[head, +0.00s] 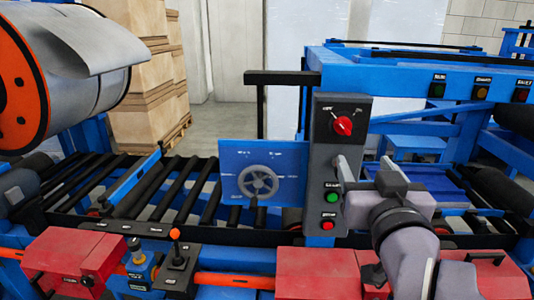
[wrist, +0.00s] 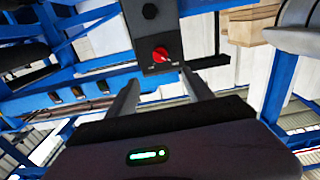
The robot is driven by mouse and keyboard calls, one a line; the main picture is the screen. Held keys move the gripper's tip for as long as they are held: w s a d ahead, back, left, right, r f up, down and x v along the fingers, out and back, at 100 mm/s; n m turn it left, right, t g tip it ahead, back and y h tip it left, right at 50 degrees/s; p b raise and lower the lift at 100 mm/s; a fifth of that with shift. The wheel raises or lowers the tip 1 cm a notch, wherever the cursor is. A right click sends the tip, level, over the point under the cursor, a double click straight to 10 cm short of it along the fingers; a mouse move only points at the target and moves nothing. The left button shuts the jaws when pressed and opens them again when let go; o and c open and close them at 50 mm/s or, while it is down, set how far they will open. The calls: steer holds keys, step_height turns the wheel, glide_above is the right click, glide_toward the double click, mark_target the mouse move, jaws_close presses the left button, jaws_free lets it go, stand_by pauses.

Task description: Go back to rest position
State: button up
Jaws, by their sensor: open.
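My gripper (head: 368,168) is in front of the grey control panel (head: 325,112), at the panel's right side in the head view. Its two fingers are apart, with nothing seen between them. In the wrist view the fingers (wrist: 160,78) reach toward the panel (wrist: 146,30), on either side of the red rotary knob (wrist: 160,53) in the picture. The red knob (head: 343,125) in the head view sits on the upper panel, above and left of the gripper. Whether the fingers touch the panel cannot be told.
Below the knob are a green button (head: 332,197) and a red button (head: 327,225). A blue plate with a handwheel (head: 259,181) stands left of the panel. Red boxes (head: 317,274), a joystick (head: 176,248) and a roller conveyor (head: 180,182) surround it. A large roll (head: 85,60) is upper left.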

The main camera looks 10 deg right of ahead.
steer(key=s+a+f+g+y+b, duration=0.1)
steer(key=s+a+f+g+y, duration=0.2)
steer(key=f, duration=0.7)
steer(key=s+a+f+m+g+y+b, duration=0.1)
steer(key=s+a+f+g+y, duration=0.3)
steer(key=s+a+f+g, duration=0.4)
steer(key=s+a+f, duration=0.2)
steer(key=a+f, duration=0.1)
steer(key=a, duration=0.2)
steer(key=shift+s+f+g, duration=0.2)
steer(key=shift+s+g, duration=0.1)
steer(key=shift+s, duration=0.05)
steer(key=shift+d, duration=0.1)
